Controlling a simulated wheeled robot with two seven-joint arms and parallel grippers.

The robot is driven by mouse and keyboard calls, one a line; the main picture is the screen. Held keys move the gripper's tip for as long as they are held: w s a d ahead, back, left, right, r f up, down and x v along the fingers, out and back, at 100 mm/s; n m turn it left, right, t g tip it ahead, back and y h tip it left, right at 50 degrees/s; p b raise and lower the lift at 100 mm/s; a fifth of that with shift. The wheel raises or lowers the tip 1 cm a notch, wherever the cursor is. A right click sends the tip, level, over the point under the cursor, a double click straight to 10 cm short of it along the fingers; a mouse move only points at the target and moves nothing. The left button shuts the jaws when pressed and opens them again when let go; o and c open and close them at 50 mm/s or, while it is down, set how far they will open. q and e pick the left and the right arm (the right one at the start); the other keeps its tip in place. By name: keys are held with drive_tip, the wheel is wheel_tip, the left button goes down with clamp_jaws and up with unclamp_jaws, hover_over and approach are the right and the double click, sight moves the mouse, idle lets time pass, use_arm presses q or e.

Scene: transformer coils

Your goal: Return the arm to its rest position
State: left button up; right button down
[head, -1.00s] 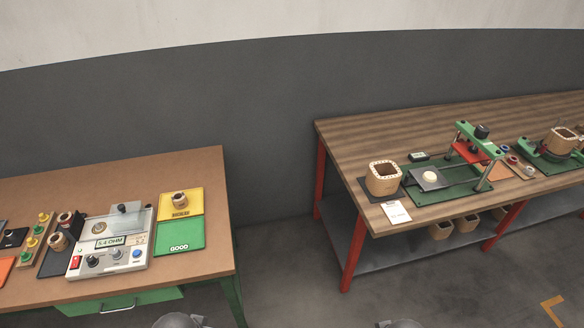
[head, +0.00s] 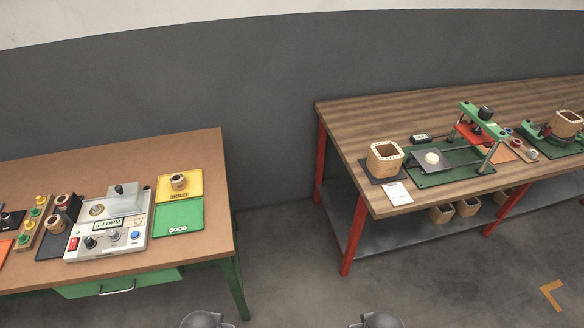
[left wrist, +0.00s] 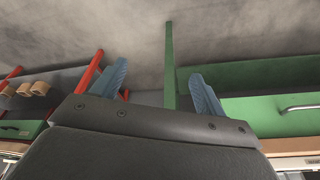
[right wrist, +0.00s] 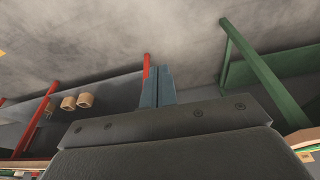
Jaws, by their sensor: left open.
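My left gripper (left wrist: 160,88) shows in the left wrist view with its two blue fingers wide apart and nothing between them. My right gripper (right wrist: 157,86) shows in the right wrist view with its two blue fingers together and no object visible in them. Both hang away from the tables, with floor and table legs beyond them. In the head view neither gripper shows; only two grey rounded parts of my arms show at the bottom edge.
A brown table (head: 120,155) at left bears a meter (head: 108,240), a yellow plate (head: 196,188) with a coil (head: 178,181), and a green plate (head: 190,215). A wooden workbench (head: 350,125) at right bears a square coil (head: 385,158) and green fixtures (head: 455,172). Floor between them is clear.

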use_arm(q)
drive_tip(key=s+f+b, duration=0.2)
drive_tip(key=s+f, duration=0.1)
drive_tip(key=f, duration=1.1)
drive_tip(key=s+f+b, duration=0.2)
drive_tip(key=f, duration=1.1)
drive_tip(key=s+f+g+b, duration=0.1)
drive_tip(key=s+f+b, duration=0.2)
drive_tip(key=f, duration=1.1)
drive_tip(key=shift+s+d+f, duration=0.3)
drive_tip(key=shift+d+f, duration=0.05)
drive_tip(key=shift+d, duration=0.05)
use_arm(e)
drive_tip(key=s+f, duration=0.3)
drive_tip(key=f, duration=1.1)
drive_tip(key=s+f, duration=0.2)
drive_tip(key=f, duration=1.1)
drive_tip(key=s+f+g, duration=0.1)
drive_tip(key=s+f, duration=0.2)
drive_tip(key=f, duration=1.1)
drive_tip(key=shift+s+a+f, duration=0.3)
drive_tip(key=shift+a+f, duration=0.05)
drive_tip(key=shift+a, duration=0.1)
